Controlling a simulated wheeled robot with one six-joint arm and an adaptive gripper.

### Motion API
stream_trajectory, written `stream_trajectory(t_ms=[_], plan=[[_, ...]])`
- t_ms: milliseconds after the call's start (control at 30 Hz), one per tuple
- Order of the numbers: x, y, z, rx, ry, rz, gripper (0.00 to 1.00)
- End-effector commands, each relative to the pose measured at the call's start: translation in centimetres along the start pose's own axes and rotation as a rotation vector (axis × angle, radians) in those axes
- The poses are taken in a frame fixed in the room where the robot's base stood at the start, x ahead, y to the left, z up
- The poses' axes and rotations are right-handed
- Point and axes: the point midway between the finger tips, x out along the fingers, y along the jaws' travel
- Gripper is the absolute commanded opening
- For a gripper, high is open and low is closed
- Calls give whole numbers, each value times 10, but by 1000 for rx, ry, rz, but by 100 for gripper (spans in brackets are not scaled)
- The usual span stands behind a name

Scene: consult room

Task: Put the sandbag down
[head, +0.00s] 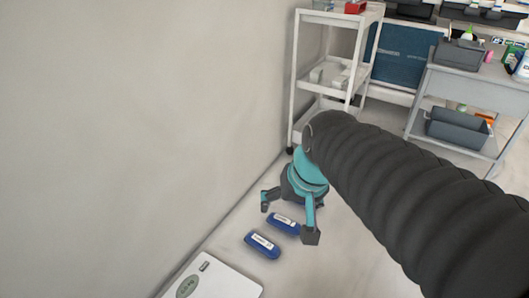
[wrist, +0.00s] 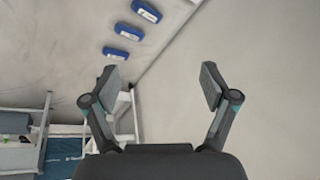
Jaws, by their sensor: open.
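Blue sandbags with white labels lie in a row on the pale floor. Two show in the head view, a nearer sandbag (head: 262,246) and a farther sandbag (head: 284,223) just below my gripper (head: 287,220). The wrist view shows three: a top sandbag (wrist: 147,10), a middle sandbag (wrist: 129,31) and a lower sandbag (wrist: 116,53) near the left fingertip. My gripper (wrist: 160,80) is open, with nothing between its fingers. In the head view my gripper and arm may hide the third sandbag.
A plain wall (head: 140,110) runs along the left side. A white scale (head: 225,282) lies on the floor at the bottom. A white shelf cart (head: 300,75) stands by the wall behind, with a grey trolley (head: 470,88) holding bins at right. Floor shows around the sandbags.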

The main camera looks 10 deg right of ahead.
Motion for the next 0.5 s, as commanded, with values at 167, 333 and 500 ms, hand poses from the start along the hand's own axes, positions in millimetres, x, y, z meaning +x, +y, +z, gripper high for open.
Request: stream_trajectory(t_ms=[167, 333, 500], plan=[[-17, 5, 22, -119, 87, 49, 85], [-26, 10, 33, -190, 140, 81, 85], [-28, 12, 37, -215, 158, 94, 85]])
